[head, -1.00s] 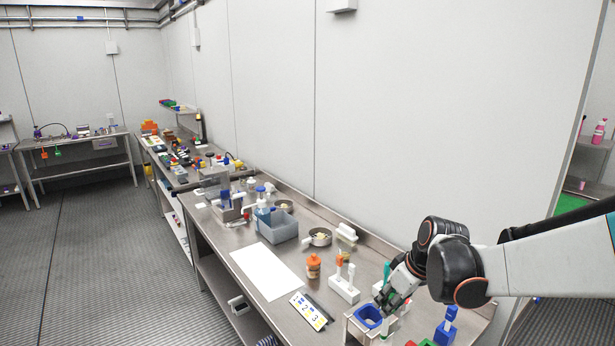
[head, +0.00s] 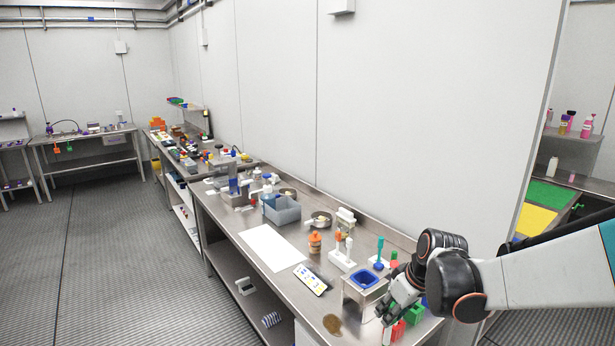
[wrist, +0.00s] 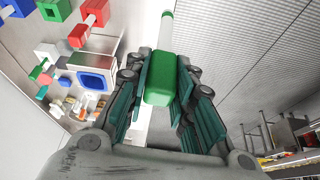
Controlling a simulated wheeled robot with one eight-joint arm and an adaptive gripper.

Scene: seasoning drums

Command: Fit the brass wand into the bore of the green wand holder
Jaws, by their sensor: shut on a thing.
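My gripper (wrist: 162,92) is shut on a green block-shaped handle (wrist: 160,80) with a pale rod (wrist: 166,30) running out of its far end. The rod looks white, and I cannot tell if this is the brass wand. In the head view my gripper (head: 386,312) is low by the bench's near right end, right of the stand with a blue-rimmed opening. A green block (head: 415,314) shows beside the fingers; I cannot tell if it is the held handle or a holder. In the wrist view a green square piece with an opening (wrist: 20,7) is at the top left.
The blue-rimmed stand (head: 366,281) is close left of my gripper and also shows in the wrist view (wrist: 92,75). Red pieces (head: 398,331) are just below the fingers. A white rack (head: 342,260), an orange jar (head: 315,242) and a label board (head: 312,279) stand further left.

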